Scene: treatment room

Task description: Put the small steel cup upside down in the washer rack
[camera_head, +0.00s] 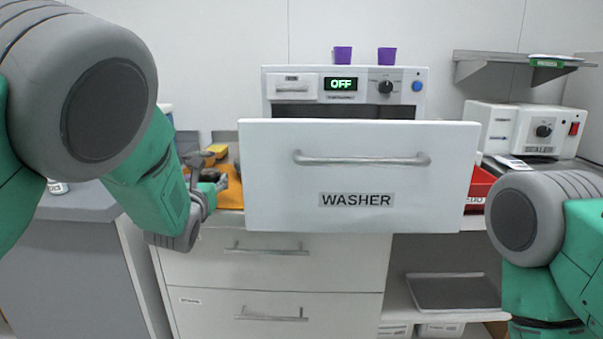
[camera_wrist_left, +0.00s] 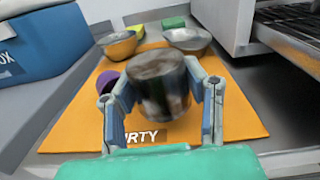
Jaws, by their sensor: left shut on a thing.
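The small steel cup (camera_wrist_left: 158,85) is between the fingers of my left gripper (camera_wrist_left: 162,108), which is shut on it above the orange mat. Which end of the cup is up I cannot tell. In the head view my left gripper (camera_head: 208,188) is left of the washer door, partly hidden by my own arm. The washer (camera_head: 345,84) has its white door (camera_head: 360,180) pulled out toward me. The door hides the rack from the head view. Part of a wire rack (camera_wrist_left: 292,22) shows at the top right of the wrist view. My right gripper is out of view.
The orange mat (camera_wrist_left: 225,128), marked "DIRTY", bears two metal bowls (camera_wrist_left: 118,44) (camera_wrist_left: 187,40) and a purple cup (camera_wrist_left: 106,82). A blue box (camera_wrist_left: 40,50) stands at its left. The sealer (camera_head: 540,130) and a red tray (camera_head: 481,186) are right of the washer.

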